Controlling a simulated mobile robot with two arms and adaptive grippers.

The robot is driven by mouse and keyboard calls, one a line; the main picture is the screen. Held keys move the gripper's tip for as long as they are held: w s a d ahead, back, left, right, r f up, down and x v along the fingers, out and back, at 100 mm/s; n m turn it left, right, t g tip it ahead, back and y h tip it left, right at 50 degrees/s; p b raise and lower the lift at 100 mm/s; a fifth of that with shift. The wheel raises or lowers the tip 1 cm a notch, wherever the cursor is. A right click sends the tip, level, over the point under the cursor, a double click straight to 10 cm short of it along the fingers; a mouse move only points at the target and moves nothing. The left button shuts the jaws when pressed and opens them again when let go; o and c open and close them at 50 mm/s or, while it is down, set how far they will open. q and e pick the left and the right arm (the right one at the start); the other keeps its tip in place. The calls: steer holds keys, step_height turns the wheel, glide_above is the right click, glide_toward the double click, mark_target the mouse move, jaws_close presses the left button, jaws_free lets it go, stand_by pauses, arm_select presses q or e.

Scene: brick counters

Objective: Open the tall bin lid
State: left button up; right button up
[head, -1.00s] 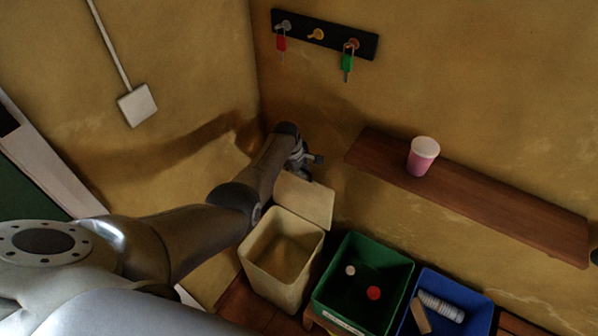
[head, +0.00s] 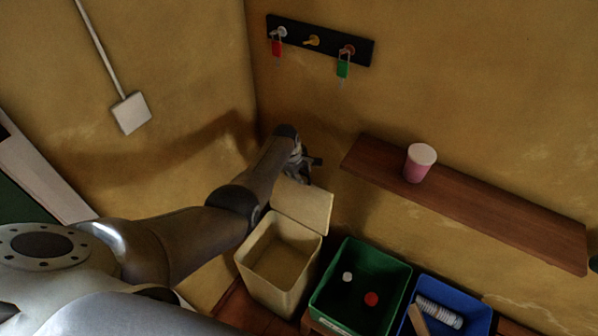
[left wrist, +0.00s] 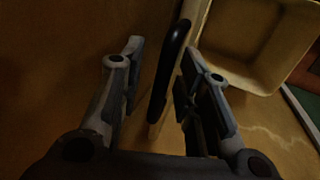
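The tall cream bin (head: 277,275) stands in the corner with its mouth uncovered and its inside showing. Its lid (head: 303,204) stands raised at the back of the mouth, leaning toward the wall. My left gripper (head: 309,168) is at the lid's upper edge, partly hidden behind my arm. In the left wrist view the two fingers of the left gripper (left wrist: 162,62) are apart, with a dark bar-shaped handle (left wrist: 172,65) between them. The handle appears to be on the lid, and I see a gap on both sides of it. The bin's hollow (left wrist: 250,40) also shows there. My right gripper is out of view.
A green bin (head: 360,290) and a blue bin (head: 480,318) with small items stand right of the tall bin. A wooden shelf (head: 490,217) with a pink cup (head: 419,165) is on the wall. A key rack (head: 360,48) hangs above.

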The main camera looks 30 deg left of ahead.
arm_select(q)
steer(key=shift+v, duration=0.85)
steer(key=v, duration=1)
steer(key=shift+r, duration=0.15)
